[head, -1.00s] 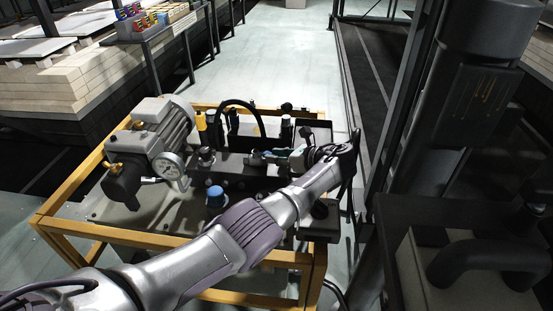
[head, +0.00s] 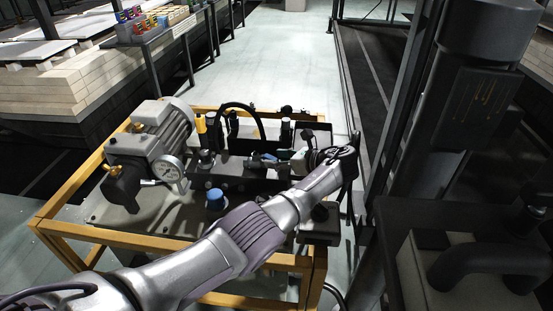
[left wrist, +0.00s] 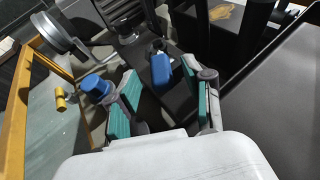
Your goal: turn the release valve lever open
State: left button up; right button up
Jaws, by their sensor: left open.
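The release valve lever appears to be the short blue grip (left wrist: 160,68) in the left wrist view. It stands between and just beyond my left gripper's (left wrist: 165,92) two teal-padded fingers, which are apart and not closed on it. In the head view my left gripper (head: 285,157) reaches over the right part of the dark valve block (head: 232,172). There the lever is small and hard to tell from the fingers. A round blue knob (head: 215,196) sits nearer the front; a blue cap (left wrist: 95,85) shows beside the left finger. My right gripper is not in view.
A grey motor pump (head: 160,138) and a round gauge (head: 167,168) stand left of the valve block. A black hose loop (head: 241,103) rises behind it. A yellow frame (head: 150,240) surrounds the unit. Dark posts and structures crowd the right; the pale floor (head: 290,60) behind is clear.

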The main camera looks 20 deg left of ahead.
pick_arm(q)
jog(key=v, duration=0.7)
